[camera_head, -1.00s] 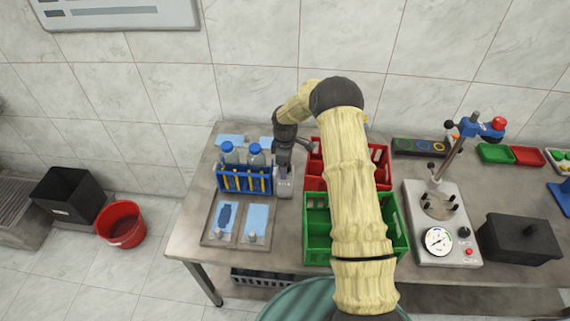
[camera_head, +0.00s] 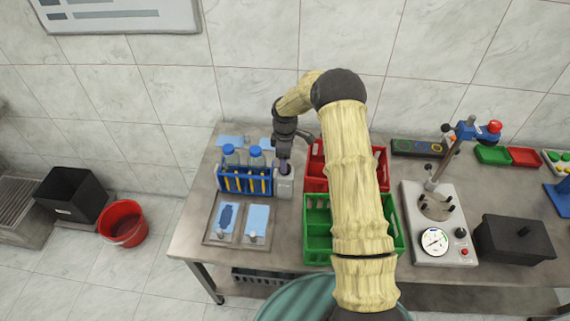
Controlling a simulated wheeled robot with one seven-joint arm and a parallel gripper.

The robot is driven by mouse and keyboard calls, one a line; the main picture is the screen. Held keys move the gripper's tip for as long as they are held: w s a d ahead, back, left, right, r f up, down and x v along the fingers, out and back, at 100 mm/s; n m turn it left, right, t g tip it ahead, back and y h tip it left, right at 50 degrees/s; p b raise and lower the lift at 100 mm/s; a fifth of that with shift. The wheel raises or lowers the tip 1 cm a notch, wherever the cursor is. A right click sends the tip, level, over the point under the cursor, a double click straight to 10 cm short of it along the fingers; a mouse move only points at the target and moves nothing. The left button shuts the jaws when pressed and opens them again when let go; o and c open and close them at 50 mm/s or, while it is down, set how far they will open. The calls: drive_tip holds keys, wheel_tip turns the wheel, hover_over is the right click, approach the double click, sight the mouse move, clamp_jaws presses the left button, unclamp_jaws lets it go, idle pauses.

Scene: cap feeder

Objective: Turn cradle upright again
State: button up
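My gripper (camera_head: 284,167) points down over the table, just right of the blue rack. Its dark fingers reach the top of a small light-grey, holder-like block (camera_head: 285,187). The view is too small to tell whether they are open or shut on anything. I cannot tell for certain which thing is the cradle; this grey block may be it, and its tilt is not clear. The blue rack (camera_head: 233,184) stands upright beside it, with blue-capped bottles (camera_head: 256,158) and yellow-filled tubes. My arm hides parts of the crates.
A red crate (camera_head: 315,178) and a green crate (camera_head: 317,246) stand close on the right. A tray with blue pads (camera_head: 242,240) lies in front of the rack. A gauge device (camera_head: 421,252) and a dark box (camera_head: 514,240) stand farther right. The table's left edge is clear.

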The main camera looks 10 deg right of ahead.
drive_tip(key=shift+r+p, duration=0.6)
drive_tip(key=shift+r, duration=0.65)
drive_tip(key=shift+s+r, duration=0.15)
drive_tip(key=shift+r, duration=0.1)
drive_tip(key=s+r+m+t, duration=0.1)
drive_tip(key=s+r+m, duration=0.3)
drive_tip(key=s, duration=0.5)
drive_tip(key=s+r+m+b, duration=0.1)
drive_tip(key=s+r+m, duration=0.4)
drive_tip(key=s, duration=0.5)
drive_tip(key=s+r+m+t+b, duration=0.1)
drive_tip(key=s+r+m, duration=0.4)
drive_tip(key=s, duration=0.5)
drive_tip(key=shift+s+r+t, duration=0.2)
drive_tip(key=shift+r+t, duration=0.1)
drive_tip(key=shift+r, duration=0.6)
